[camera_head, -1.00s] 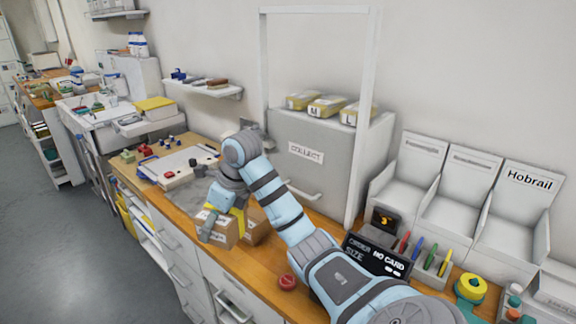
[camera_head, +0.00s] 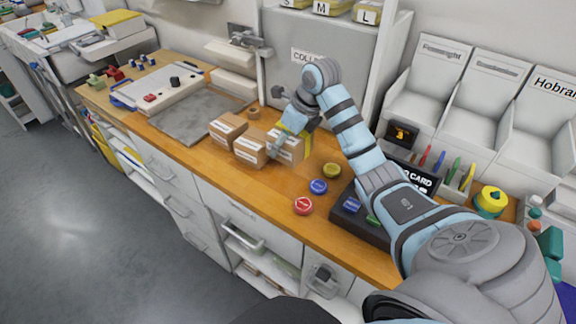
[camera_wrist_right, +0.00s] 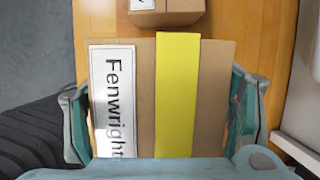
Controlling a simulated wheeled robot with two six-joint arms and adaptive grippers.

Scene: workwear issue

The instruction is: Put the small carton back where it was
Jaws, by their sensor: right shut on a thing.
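My right gripper (camera_head: 291,142) is shut on a brown carton (camera_head: 288,154) with a white label and a yellow band, at or just above the wooden counter. I cannot tell whether it touches the wood. In the right wrist view the held carton (camera_wrist_right: 218,100) lies between the fingers (camera_wrist_right: 160,115), its label reading "Fenwright". Two more brown cartons stand to its left in the head view: one close beside it (camera_head: 249,150) and one farther left (camera_head: 227,127). The wrist view also shows part of another carton (camera_wrist_right: 180,18) beyond the held one. My left gripper is not in view.
A grey mat (camera_head: 195,112) is to the left. White bins (camera_head: 425,100) stand at the right.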

